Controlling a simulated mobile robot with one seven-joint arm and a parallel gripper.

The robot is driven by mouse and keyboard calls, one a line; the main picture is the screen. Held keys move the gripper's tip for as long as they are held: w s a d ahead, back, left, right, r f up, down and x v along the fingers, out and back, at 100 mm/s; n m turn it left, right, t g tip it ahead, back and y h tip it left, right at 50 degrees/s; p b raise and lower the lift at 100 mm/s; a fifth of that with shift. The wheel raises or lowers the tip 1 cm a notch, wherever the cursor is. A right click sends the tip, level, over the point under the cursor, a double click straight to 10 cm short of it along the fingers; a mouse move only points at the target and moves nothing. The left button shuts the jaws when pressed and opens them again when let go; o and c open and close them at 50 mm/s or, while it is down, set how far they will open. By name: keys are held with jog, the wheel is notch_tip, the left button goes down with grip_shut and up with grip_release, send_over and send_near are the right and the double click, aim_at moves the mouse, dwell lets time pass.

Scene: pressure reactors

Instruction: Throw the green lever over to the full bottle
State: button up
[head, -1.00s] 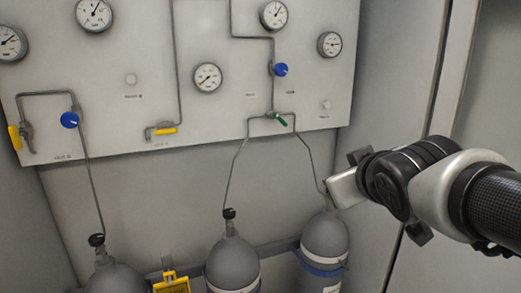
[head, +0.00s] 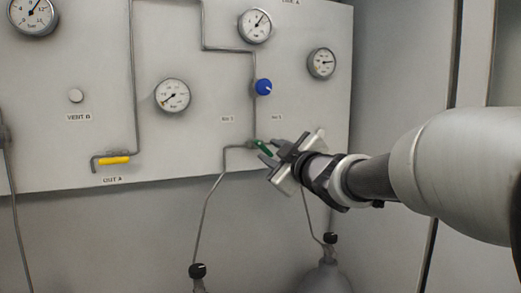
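The green lever (head: 263,146) sits on the pipe junction under the panel's blue knob, tilted down to the right. My gripper (head: 268,150) reaches in from the right, its two dark fingers apart around or just in front of the lever. I cannot tell whether they touch it. Two grey bottles hang off this junction by thin pipes: the left bottle (head: 199,284) with its black valve, and the right bottle (head: 324,280). The frames do not show which is full. My gripper hides the junction's right side and part of the right pipe.
The blue knob (head: 263,87) stands out above the lever. A pressure gauge (head: 254,26) is higher up, and another gauge (head: 322,62) is to the right. A yellow lever (head: 114,161) is at the left. The panel (head: 215,110) is close behind my gripper.

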aim_at(264, 148)
jog(key=x, duration=0.7)
grip_shut()
